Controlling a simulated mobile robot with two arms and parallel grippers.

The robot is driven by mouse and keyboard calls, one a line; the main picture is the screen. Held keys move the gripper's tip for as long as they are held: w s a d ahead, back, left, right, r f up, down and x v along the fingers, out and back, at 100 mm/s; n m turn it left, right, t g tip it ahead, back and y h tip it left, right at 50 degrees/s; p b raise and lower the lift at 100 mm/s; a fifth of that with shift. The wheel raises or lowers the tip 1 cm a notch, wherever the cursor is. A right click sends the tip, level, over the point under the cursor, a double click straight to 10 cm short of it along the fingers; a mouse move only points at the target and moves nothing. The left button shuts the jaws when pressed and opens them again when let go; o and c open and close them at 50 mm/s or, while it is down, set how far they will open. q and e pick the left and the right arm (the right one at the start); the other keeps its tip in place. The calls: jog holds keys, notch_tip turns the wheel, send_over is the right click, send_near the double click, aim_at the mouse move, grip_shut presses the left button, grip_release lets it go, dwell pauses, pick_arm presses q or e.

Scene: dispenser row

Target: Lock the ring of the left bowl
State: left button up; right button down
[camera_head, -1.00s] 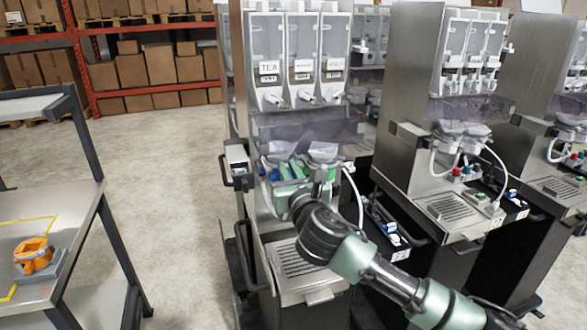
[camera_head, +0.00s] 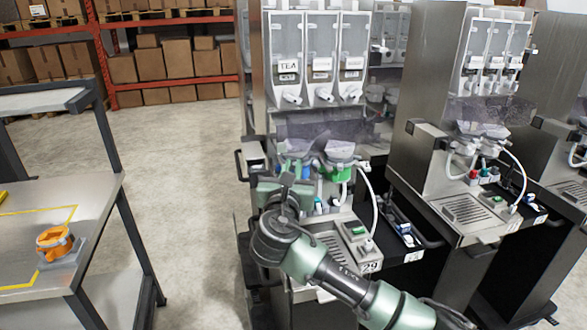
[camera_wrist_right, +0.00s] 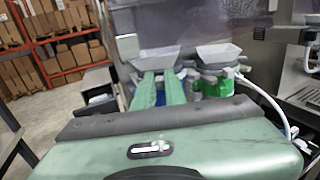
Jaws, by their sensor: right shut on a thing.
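The left bowl shows in the right wrist view as a pale, flared hopper (camera_wrist_right: 155,59). Its blue ring (camera_wrist_right: 160,94) lies below it, between my right fingers. My right gripper (camera_wrist_right: 160,88) is shut on this ring; the fingers cover its sides. In the head view my right gripper (camera_head: 295,172) reaches up at the left bowl and hides most of it. The right bowl (camera_head: 340,150), with its green ring (camera_head: 338,174), stands just right of my gripper and is apart from it. My left gripper is not in view.
The dispenser's clear canisters (camera_head: 320,60) hang above the bowls. A white hose (camera_head: 372,200) curves down on the right. A drip tray (camera_head: 335,245) lies below. A cart (camera_head: 100,205) with an orange part (camera_head: 55,240) stands left, with free floor between.

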jog(key=c, duration=1.4)
grip_release()
jog(key=shift+c, duration=0.2)
jog(key=s+b, duration=0.2)
jog(key=s, duration=0.5)
jog(key=shift+s+a, duration=0.25)
jog(key=shift+s, duration=0.15)
